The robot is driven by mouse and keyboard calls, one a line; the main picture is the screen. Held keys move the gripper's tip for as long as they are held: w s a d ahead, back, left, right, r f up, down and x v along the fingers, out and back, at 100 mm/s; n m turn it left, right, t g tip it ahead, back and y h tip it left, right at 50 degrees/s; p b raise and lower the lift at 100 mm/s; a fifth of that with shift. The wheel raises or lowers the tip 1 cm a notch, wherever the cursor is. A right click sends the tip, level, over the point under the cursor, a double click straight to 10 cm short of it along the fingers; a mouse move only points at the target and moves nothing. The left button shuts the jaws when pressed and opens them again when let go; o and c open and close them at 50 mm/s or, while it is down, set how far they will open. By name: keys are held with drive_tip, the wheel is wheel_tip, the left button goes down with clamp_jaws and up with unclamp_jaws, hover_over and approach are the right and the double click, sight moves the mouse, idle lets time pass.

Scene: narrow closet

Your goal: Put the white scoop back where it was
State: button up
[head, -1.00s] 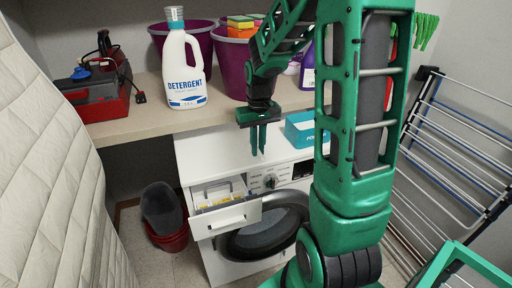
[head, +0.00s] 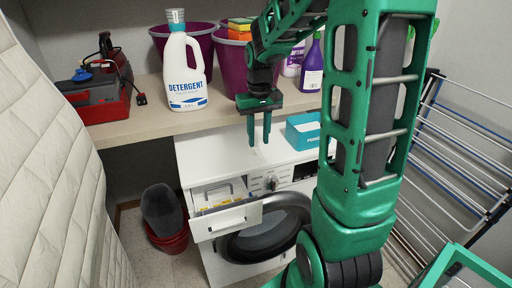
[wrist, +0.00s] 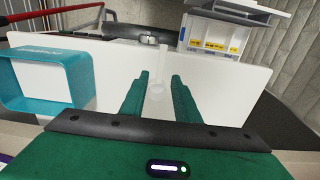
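My gripper (head: 259,141) is open above the white top of the washing machine (head: 215,160), left of the teal box (head: 302,132). In the wrist view its two green fingers (wrist: 158,92) stand apart. A faint white shape (wrist: 158,72) shows between and beyond the fingers against the white top; it may be the scoop, but I cannot tell its outline or whether it touches a finger. In the head view I cannot make out the scoop. The teal box (wrist: 45,82) lies left of the fingers in the wrist view. The detergent drawer (head: 226,208) is pulled out; its yellow-labelled compartments (wrist: 213,38) show in the wrist view.
A shelf (head: 150,121) above the machine holds a detergent bottle (head: 186,75), purple tubs (head: 229,62), a purple bottle (head: 312,70) and a red toolbox (head: 98,95). A drying rack (head: 455,150) stands right. A red bucket (head: 170,238) is on the floor left.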

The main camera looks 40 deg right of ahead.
sight(258, 152)
wheel_tip(258, 152, up, 7)
drive_tip(key=s+a+f+m, duration=0.1)
drive_tip(key=s+f, duration=0.1)
drive_tip(key=s, duration=1)
drive_tip(key=s+a+f+m, duration=0.1)
drive_tip(key=s+f+m, duration=0.1)
drive_tip(key=s, duration=1)
drive_tip(key=shift+s+f, duration=0.2)
drive_tip(key=shift+w+f, duration=0.25)
drive_tip(key=shift+w, duration=0.35)
